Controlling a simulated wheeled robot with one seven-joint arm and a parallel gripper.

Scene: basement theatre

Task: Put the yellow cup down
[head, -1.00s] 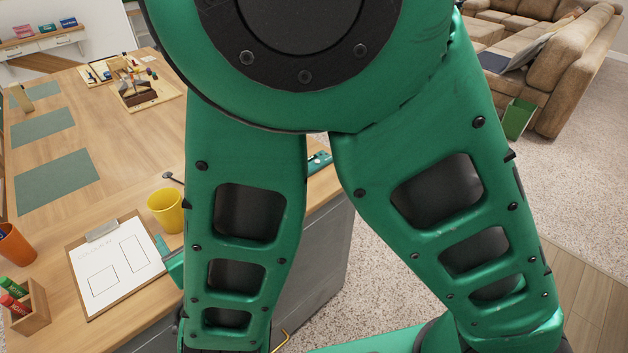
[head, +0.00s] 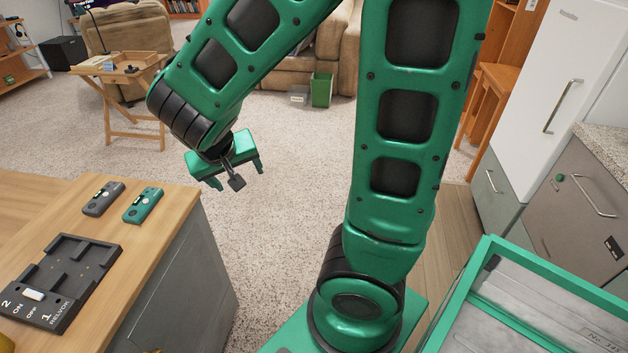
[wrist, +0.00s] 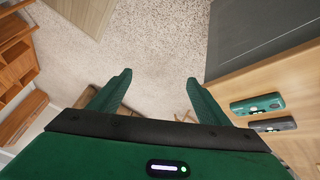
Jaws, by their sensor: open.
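A small yellow sliver (head: 5,344) shows at the bottom left corner of the head view, on the table; it looks like part of the yellow cup, but most of it is cut off. My gripper (head: 236,178) is open with nothing between its fingers. It hangs over the carpet, to the right of the wooden tabletop (head: 150,250) and apart from it. In the wrist view my gripper (wrist: 158,80) shows both fingers spread over bare carpet, and no cup is in that view.
A dark switch tray (head: 65,280) and two small devices, one grey (head: 103,199) and one teal (head: 144,205), lie on the tabletop. A green-rimmed bin (head: 478,270) stands at the lower right. Open carpet (head: 275,260) lies between.

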